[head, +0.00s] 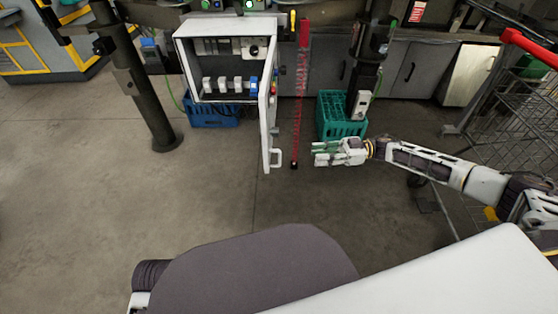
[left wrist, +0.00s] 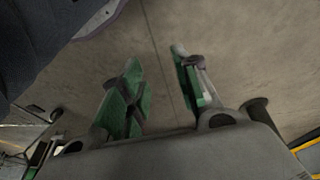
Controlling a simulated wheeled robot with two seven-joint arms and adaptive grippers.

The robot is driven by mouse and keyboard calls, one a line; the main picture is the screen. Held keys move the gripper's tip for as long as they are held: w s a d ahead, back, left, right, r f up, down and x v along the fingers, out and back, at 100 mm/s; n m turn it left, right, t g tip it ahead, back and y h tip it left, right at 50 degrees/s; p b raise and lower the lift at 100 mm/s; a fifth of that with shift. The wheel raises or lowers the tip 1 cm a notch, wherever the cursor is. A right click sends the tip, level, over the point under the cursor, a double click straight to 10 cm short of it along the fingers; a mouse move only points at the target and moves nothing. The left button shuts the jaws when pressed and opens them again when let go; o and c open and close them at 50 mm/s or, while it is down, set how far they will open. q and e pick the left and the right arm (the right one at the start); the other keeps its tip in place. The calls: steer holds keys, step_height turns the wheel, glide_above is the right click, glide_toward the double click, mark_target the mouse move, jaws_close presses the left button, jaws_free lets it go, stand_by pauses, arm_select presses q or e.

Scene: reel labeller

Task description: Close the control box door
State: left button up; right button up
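The grey control box (head: 188,68) stands at the upper middle of the head view, with switches and breakers showing inside. Its door (head: 266,105) is open, hinged at the right side and seen nearly edge-on, swung out towards me. A pale door handle (head: 276,158) is near the door's lower end. My right gripper (head: 315,154) is to the right of the handle, apart from it, with its fingers pointing left. Its fingers look parted and nothing shows between them. My left gripper (left wrist: 156,60) shows only in the left wrist view, open and empty above the floor.
A red coiled cord (head: 298,110) hangs between the door and my right gripper. A green crate (head: 340,117) and a blue crate (head: 212,114) stand behind. A dark post (head: 146,100) is left of the box, and a wire cart (head: 505,100) is at right. The floor in front is clear.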

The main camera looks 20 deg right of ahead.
mark_target(280, 163)
steer(key=shift+a, duration=0.1)
